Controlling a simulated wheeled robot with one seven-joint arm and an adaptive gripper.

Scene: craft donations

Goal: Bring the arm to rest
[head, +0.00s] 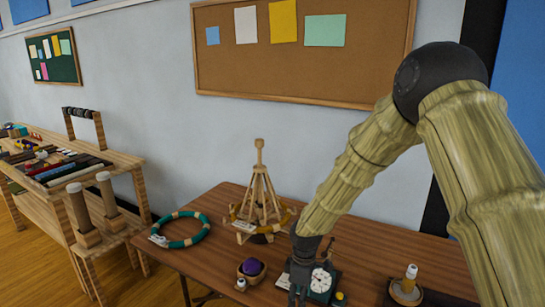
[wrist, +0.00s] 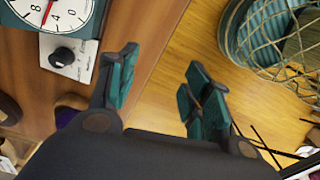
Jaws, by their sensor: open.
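My arm reaches in from the right in the head view, bends at a dark elbow joint and slopes down to the front of the brown table (head: 390,240). My gripper (head: 297,296) is at its low end, near the table's front edge and beside a scale with a round white dial (head: 321,281). In the wrist view my gripper (wrist: 160,72) is open, its two teal-padded fingers apart with nothing between them. Table edge and wooden floor show behind the fingers. The scale dial (wrist: 50,12) and a black knob (wrist: 63,55) lie left of the fingers.
On the table are a teal ring (head: 181,230), a wooden stand (head: 262,205), a bowl with a purple ball (head: 251,268) and a spool on a round base (head: 408,284). A wooden shelf unit (head: 95,170) stands left. A netted basket (wrist: 240,35) is on the floor.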

